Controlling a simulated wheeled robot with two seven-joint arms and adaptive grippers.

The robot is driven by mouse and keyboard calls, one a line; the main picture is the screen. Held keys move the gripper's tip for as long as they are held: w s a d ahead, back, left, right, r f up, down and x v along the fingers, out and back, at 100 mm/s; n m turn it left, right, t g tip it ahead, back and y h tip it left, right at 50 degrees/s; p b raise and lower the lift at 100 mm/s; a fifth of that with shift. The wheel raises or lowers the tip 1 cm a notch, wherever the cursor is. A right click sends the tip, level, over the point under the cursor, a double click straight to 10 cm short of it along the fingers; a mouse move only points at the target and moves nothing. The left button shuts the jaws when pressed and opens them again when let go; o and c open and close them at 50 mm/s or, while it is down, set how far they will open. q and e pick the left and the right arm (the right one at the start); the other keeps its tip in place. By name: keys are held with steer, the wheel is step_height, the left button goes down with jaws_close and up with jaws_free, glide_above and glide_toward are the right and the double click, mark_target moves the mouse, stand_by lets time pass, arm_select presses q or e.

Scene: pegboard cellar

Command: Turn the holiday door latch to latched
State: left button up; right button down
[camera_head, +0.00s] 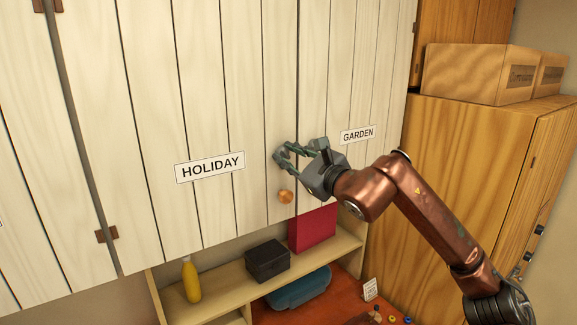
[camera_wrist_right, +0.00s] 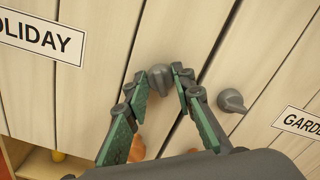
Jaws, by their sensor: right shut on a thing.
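The holiday door (camera_head: 215,120) is a white plank door with a HOLIDAY label (camera_head: 210,167), and it looks closed. Its small grey latch (camera_wrist_right: 182,75) shows between the fingertips in the right wrist view, near the door's right edge. My right gripper (camera_head: 279,160) is shut on this latch; in the right wrist view its green-padded fingers (camera_wrist_right: 170,84) stand on both sides of it. The fingers partly hide the latch, so I cannot tell its exact angle. My left gripper is not in view.
A similar grey latch (camera_wrist_right: 232,101) is on the neighbouring garden door (camera_head: 345,75), right of the seam. A round wooden knob (camera_head: 285,196) sits just below my gripper. Below are a shelf with a yellow bottle (camera_head: 191,280), a black box (camera_head: 267,261) and a red box (camera_head: 313,228).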

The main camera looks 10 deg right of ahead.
steer(key=n+b, duration=0.1)
steer(key=n, duration=0.2)
steer(key=shift+f, duration=0.1)
steer(key=n, duration=0.2)
steer(key=shift+n+b, duration=0.3)
steer(key=shift+b, duration=0.1)
steer(key=n, duration=0.5)
steer(key=shift+f+n, duration=0.1)
steer(key=shift+n, duration=0.2)
steer(key=c, duration=1.7)
jaws_free()
steer(key=shift+o, duration=0.2)
